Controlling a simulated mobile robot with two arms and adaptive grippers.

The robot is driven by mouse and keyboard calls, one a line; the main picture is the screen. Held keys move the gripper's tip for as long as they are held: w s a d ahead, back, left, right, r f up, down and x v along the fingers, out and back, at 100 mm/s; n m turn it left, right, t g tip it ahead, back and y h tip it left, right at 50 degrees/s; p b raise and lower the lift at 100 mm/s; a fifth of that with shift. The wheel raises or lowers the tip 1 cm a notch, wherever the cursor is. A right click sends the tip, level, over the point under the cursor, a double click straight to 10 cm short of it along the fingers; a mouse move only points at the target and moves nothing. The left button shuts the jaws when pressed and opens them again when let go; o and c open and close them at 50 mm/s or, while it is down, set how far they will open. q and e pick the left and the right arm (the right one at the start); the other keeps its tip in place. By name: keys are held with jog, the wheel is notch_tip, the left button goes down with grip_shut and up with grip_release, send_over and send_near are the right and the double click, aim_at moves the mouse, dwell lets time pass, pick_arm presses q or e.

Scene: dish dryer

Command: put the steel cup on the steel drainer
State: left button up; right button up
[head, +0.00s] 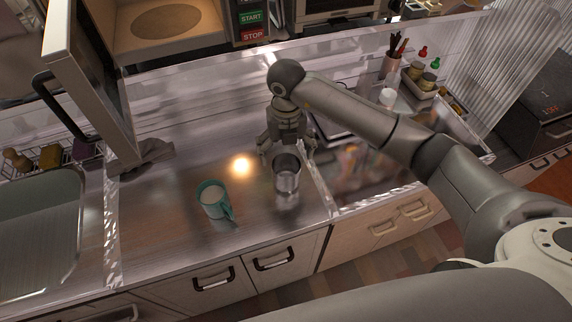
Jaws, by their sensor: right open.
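The steel cup (287,178), a shiny metal cylinder, stands upright on the steel worktop (165,205), near its right end. My right gripper (286,146) is just behind the cup, open, with one finger out to the left and one to the right of the cup's far rim. I cannot tell whether the fingers touch it. A steel drainer cannot be clearly told apart from the other shiny metal surfaces. My left gripper is not in view.
A teal mug (213,200) stands left of the steel cup. A sink (40,232) is at the far left. Jars and utensils stand at the back right.

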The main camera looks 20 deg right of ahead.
jog(key=shift+r, duration=1.5)
